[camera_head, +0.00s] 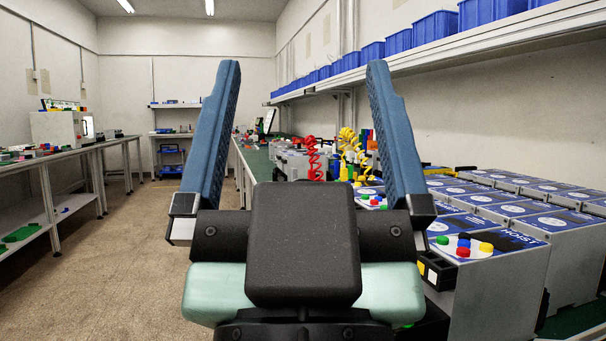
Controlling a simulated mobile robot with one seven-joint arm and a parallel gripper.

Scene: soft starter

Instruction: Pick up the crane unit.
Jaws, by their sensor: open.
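My gripper (303,68) is open and empty, with its two long blue fingers pointing up and wide apart in the middle of the view. To its right stands a grey box with a blue top and coloured buttons (497,241); its lettering, upside down to me, seems to read HOIST. It may be the crane unit, but I cannot tell for sure. My gripper is apart from it, and my gripper's body hides part of its left side. More blue-topped boxes (530,205) stand behind it in rows.
A green-topped bench (262,163) runs along the right wall with coiled red (314,158) and yellow hoses (350,145) on it. A shelf with blue bins (434,32) hangs above. Another bench (40,160) stands at left. The floor (130,235) between is clear.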

